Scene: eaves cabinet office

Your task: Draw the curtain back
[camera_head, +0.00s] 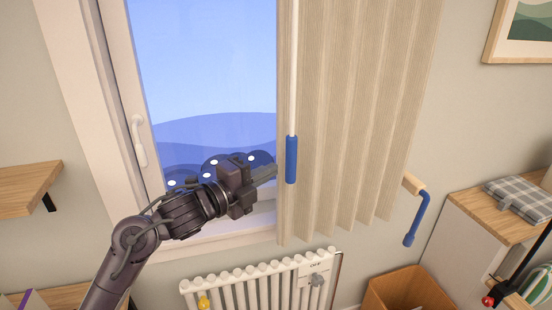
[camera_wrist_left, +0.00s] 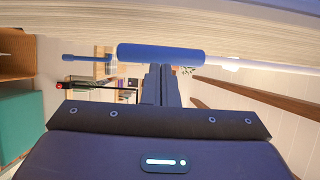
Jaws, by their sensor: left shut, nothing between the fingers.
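The beige curtain (camera_head: 355,110) hangs in folds over the right part of the window. A white wand (camera_head: 293,70) hangs at its left edge and ends in a blue grip (camera_head: 291,160). In the left wrist view the blue grip (camera_wrist_left: 162,51) lies across the picture just beyond the fingertips. My left gripper (camera_head: 275,171) is shut and empty, its fingertips just left of the blue grip. Its shut fingers show in the wrist view (camera_wrist_left: 160,72). I cannot tell whether they touch the grip. My right gripper is not in view.
A white radiator (camera_head: 255,290) stands below the window. A blue hooked handle (camera_head: 415,222) hangs from a wooden wall peg right of the curtain. A wooden box (camera_head: 405,290) and a cabinet (camera_head: 465,235) stand at lower right. A wooden shelf (camera_head: 28,185) is at left.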

